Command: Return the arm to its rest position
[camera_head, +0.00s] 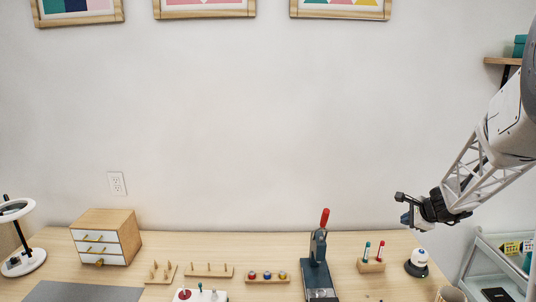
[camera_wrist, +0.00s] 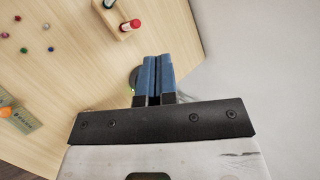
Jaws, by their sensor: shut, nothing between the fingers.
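My gripper (camera_head: 405,209) hangs in the air above the right end of the table, at the end of my arm coming in from the right. In the wrist view its two blue fingers (camera_wrist: 158,62) are together with nothing between them. Below it in the head view a small white and black round device (camera_head: 418,262) stands on the table (camera_head: 190,250). In the wrist view the fingers hide most of that device.
A wooden stand (camera_head: 371,265) with red and teal handled tools is left of the gripper. A press with a red handle (camera_head: 318,265), peg boards (camera_head: 208,271), a drawer cabinet (camera_head: 105,237) and a lamp (camera_head: 20,235) stand further left. A shelf (camera_head: 500,60) juts out upper right.

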